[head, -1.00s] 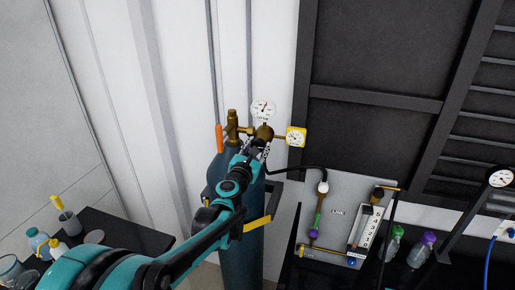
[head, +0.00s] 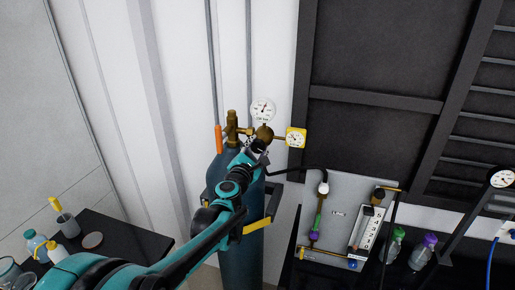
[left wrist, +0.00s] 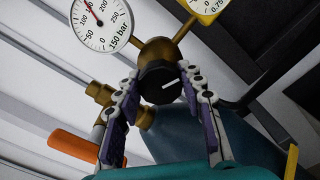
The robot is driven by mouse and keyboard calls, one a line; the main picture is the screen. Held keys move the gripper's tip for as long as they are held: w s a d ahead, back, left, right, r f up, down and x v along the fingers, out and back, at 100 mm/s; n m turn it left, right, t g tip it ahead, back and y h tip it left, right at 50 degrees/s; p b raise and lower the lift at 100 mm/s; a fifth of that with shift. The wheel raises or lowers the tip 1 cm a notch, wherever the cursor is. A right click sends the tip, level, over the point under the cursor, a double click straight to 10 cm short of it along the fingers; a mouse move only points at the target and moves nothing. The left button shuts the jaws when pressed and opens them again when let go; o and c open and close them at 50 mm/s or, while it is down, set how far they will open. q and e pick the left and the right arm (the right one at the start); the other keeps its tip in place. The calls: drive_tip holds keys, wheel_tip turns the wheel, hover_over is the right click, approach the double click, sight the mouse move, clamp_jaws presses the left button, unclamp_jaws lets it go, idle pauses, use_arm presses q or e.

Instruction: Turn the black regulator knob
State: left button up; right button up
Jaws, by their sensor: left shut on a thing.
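The black regulator knob (left wrist: 157,84) has a white line on its face, slanted up to the right. It sits on the front of the brass regulator body (left wrist: 160,50). My left gripper (left wrist: 158,76) is shut on the knob, with one finger on each side of it. In the head view my left gripper (head: 257,149) is at the regulator (head: 264,131) and hides the knob. A white round gauge (head: 263,109) stands above the regulator and a yellow gauge (head: 296,138) is to its right. My right gripper is not in view.
The blue gas cylinder (head: 240,255) stands below the regulator. An orange handle (head: 218,138) is close on the left. A grey panel (head: 338,190) with a flowmeter is at the right. A dark bench (head: 125,240) with labware is at the lower left.

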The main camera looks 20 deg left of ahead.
use_arm(q)
drive_tip(key=o, duration=1.2)
drive_tip(key=shift+c, duration=0.2)
drive_tip(key=s, duration=1.2)
drive_tip(key=shift+a, duration=0.15)
